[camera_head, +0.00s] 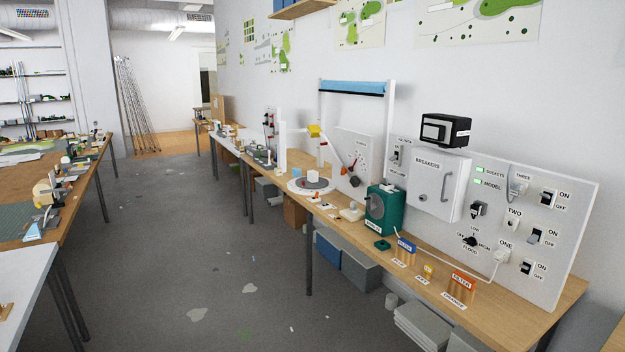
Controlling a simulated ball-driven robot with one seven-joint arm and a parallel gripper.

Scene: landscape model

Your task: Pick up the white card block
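A small white block (313,176) stands on a round, pale turntable-like disc (297,187) on the long wooden bench along the right wall. It looks like the white card block, but it is too small to be certain. Another low whitish piece (352,212) lies on the bench left of the green machine (383,210). My gripper is not in view, so I cannot see what it holds.
Cluttered tables (85,185) stand at left. The grey floor (200,260) between is largely open, with a few pale patches.

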